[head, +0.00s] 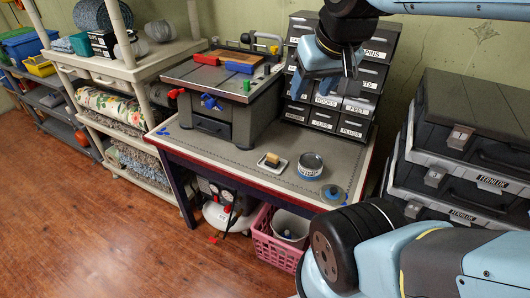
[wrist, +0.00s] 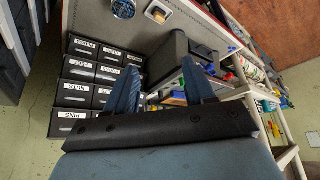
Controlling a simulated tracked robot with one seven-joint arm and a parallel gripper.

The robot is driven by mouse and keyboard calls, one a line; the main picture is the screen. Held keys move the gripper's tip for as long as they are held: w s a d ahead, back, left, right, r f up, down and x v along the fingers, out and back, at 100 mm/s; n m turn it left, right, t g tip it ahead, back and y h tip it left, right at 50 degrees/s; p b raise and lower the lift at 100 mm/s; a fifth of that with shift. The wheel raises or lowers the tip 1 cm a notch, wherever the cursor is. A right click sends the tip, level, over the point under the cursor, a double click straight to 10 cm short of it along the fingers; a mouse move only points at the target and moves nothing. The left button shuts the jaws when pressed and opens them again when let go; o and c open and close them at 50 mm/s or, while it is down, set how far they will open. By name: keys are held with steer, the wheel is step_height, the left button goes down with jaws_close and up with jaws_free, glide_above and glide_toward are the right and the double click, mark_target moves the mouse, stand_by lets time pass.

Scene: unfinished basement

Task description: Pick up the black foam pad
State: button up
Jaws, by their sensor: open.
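My gripper (head: 325,82) is open and empty, high in front of the labelled drawer cabinet and above the workbench. Its two blue fingers also show in the wrist view (wrist: 160,88), apart, with nothing between them. A small block with dark and tan parts (head: 271,159) sits on a white dish (head: 280,168) on the bench, below and left of my gripper in the head view. It may be the black foam pad, but it is too small to be sure. The dish also shows at the wrist view's top edge (wrist: 158,13).
A round tin (head: 310,165) stands right of the dish, and a blue item (head: 333,193) lies near the bench's front corner. A grey machine (head: 220,95) fills the bench's left side. The drawer cabinet (head: 340,75) stands behind. Stacked toolboxes (head: 470,140) are at right. The bench's middle is mostly clear.

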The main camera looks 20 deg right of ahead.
steer(key=shift+o, duration=0.7)
steer(key=shift+w+f, duration=0.1)
steer(key=shift+w, duration=0.3)
steer(key=shift+o, duration=0.2)
steer(key=w+f+m+g, duration=0.1)
steer(key=w+f+m, duration=0.1)
steer(key=w, duration=0.4)
steer(key=shift+w+d+f+g, duration=0.2)
steer(key=shift+f+g, duration=0.1)
steer(key=shift+f, duration=0.25)
steer(key=m+g, duration=0.4)
steer(key=m, duration=0.3)
glide_above(273, 155)
step_height(273, 155, down, 21)
steer(key=shift+m, duration=0.3)
steer(key=f, duration=0.8)
steer(key=shift+s+a+f, duration=0.1)
steer(key=shift+a+f, duration=0.15)
steer(key=shift+a, duration=0.05)
steer(key=shift+d+f, duration=0.2)
steer(key=shift+f, duration=2.5)
steer(key=c, duration=0.8)
